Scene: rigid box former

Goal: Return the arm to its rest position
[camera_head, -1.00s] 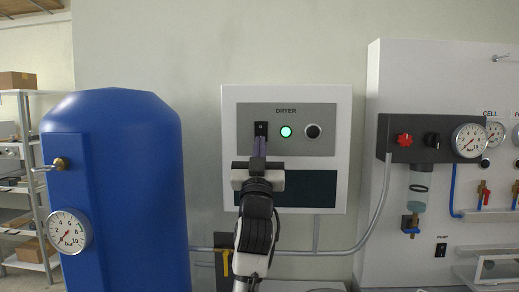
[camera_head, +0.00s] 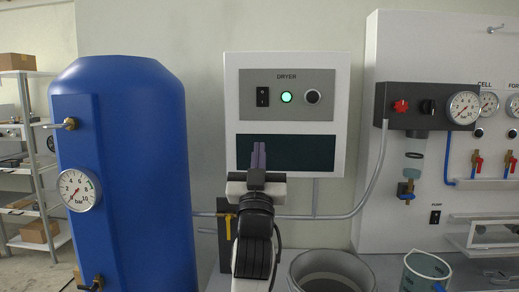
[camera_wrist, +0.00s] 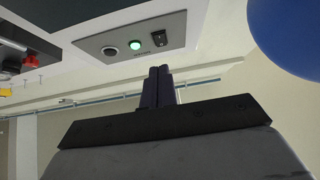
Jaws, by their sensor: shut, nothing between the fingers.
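My gripper (camera_head: 258,155) is in front of the lower part of the dryer box (camera_head: 230,120), over its dark panel (camera_head: 310,152). Its two purple-grey fingers are together with nothing between them. The fingers also show in the wrist view (camera_wrist: 158,86), side by side. The dryer's black rocker switch (camera_head: 262,96) is above the fingertips and clear of them. A green lamp (camera_head: 286,97) is lit beside it, and a dark round knob (camera_head: 312,96) is to the right. The wrist view also shows the lit lamp (camera_wrist: 135,45).
A large blue tank (camera_head: 125,140) with a gauge (camera_head: 79,190) stands close on the left. A grey pipe (camera_head: 290,216) and a yellow-handled valve (camera_head: 228,226) are behind my arm.

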